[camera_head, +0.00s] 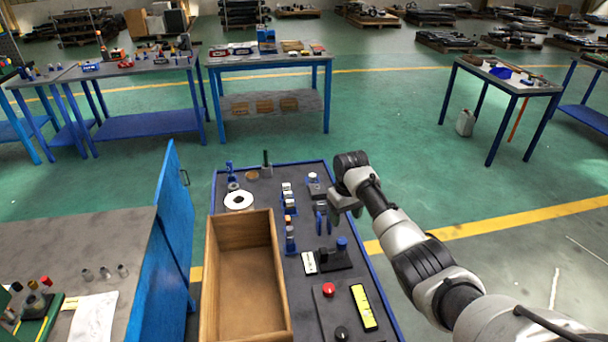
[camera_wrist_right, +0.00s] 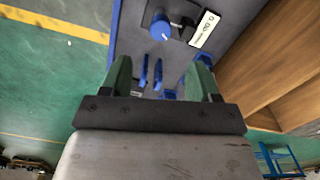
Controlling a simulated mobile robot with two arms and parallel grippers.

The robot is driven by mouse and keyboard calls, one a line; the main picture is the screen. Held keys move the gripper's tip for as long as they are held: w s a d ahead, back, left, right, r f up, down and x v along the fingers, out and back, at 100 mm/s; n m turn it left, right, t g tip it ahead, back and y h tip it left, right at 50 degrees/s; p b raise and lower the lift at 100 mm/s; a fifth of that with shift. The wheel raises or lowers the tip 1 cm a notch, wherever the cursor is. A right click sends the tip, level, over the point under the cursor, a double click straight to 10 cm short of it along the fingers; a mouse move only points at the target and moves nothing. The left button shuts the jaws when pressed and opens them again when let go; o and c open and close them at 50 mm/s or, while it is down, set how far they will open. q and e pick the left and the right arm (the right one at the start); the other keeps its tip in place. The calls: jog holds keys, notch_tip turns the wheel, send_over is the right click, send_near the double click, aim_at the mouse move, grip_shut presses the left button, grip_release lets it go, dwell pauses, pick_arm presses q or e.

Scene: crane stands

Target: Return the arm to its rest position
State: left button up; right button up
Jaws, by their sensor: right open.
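My right arm (camera_head: 425,262) comes in from the lower right of the head view. Its gripper (camera_head: 339,208) is over the right side of the dark tabletop with blue edges, near two upright blue pieces (camera_head: 321,219). In the right wrist view the green fingers (camera_wrist_right: 162,85) are wide apart with nothing held between them. The blue pieces (camera_wrist_right: 151,73) show beyond and between the fingers. My left gripper is not in the head view.
A wooden box (camera_head: 212,297) stands on the table, left of my arm. A blue knob (camera_head: 342,242), a white label (camera_head: 309,262), a red button (camera_head: 329,289) and a yellow level (camera_head: 363,307) are close by. A blue cabinet panel (camera_head: 170,250) stands at left. Green floor (camera_head: 420,190) is clear at right.

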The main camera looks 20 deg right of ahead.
jog(key=s+a+f+n, duration=0.1)
jog(key=s+a+f, duration=0.2)
jog(key=s+a, duration=0.1)
jog(key=s+a+f+t, duration=0.1)
jog(key=s+a+f, duration=0.2)
jog(key=s, duration=0.4)
jog(key=s+a+f+n, duration=0.1)
jog(key=s+a+f, duration=0.2)
jog(key=s+a, duration=0.2)
jog(key=shift+s+a+f+n+t, duration=0.2)
jog(key=shift+s+n+t, duration=0.1)
jog(key=shift+s, duration=0.25)
jog(key=s+a+r+t, duration=0.15)
jog(key=s+r, duration=0.25)
jog(key=s, duration=0.6)
jog(key=s+a+r+t, duration=0.1)
jog(key=s+a+r, duration=0.25)
jog(key=s, duration=0.55)
notch_tip(320, 180, down, 26)
jog(key=s+g, duration=0.1)
jog(key=g, duration=0.1)
jog(key=s+d+f+g+b, duration=0.1)
jog(key=s+d+f, duration=0.2)
jog(key=s+f, duration=1.3)
jog(key=shift+f, duration=0.15)
